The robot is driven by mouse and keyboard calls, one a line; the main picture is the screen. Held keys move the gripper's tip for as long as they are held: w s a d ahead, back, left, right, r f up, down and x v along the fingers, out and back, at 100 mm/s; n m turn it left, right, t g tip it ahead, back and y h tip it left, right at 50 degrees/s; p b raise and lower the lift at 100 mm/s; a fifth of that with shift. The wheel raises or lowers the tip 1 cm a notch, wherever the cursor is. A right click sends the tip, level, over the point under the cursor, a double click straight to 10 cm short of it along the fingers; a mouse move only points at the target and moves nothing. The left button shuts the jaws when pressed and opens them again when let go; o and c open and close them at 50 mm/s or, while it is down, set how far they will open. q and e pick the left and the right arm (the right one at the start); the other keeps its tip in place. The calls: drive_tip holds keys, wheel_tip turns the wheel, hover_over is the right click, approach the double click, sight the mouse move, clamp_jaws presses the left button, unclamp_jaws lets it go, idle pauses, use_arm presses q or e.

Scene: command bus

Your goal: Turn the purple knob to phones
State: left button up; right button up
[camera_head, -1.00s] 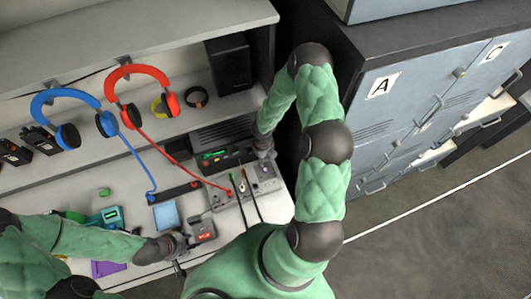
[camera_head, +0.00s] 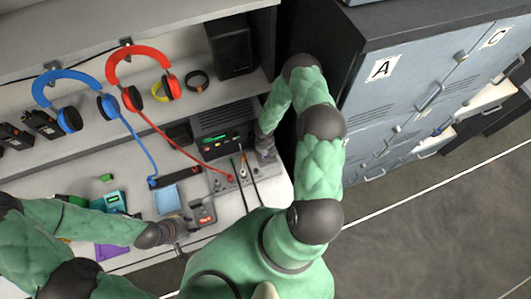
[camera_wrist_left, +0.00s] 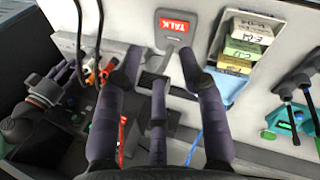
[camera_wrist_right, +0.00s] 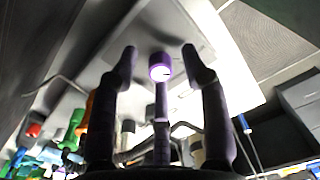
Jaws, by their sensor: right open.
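The purple knob (camera_wrist_right: 160,68) shows in the right wrist view, on a light panel (camera_wrist_right: 195,25). My right gripper (camera_wrist_right: 160,70) is open, with its fingers apart on either side of the knob; I cannot tell whether they touch it. No label reading phones is legible. In the head view my right gripper (camera_head: 266,152) is at the right end of the grey control panel (camera_head: 246,185), largely covering the knob. My left gripper (camera_wrist_left: 160,65) is open and empty, near the red TALK button unit (camera_wrist_left: 173,24).
Blue headphones (camera_head: 66,74) and red headphones (camera_head: 139,51) hang under the shelf, their cables running down to the desk. A dark radio (camera_head: 212,140) stands behind the panel. Grey lockers (camera_head: 400,95) stand to the right.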

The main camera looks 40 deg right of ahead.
clamp_jaws()
drive_tip(key=shift+f+m+b, duration=0.1)
drive_tip(key=shift+m+b, duration=0.4)
drive_tip(key=shift+b, duration=0.3)
drive_tip(key=m+b, duration=0.3)
drive_tip(key=shift+f, duration=0.1)
drive_tip(key=shift+m+b, duration=2)
drive_tip(key=shift+m, duration=0.3)
drive_tip(key=shift+r, duration=0.2)
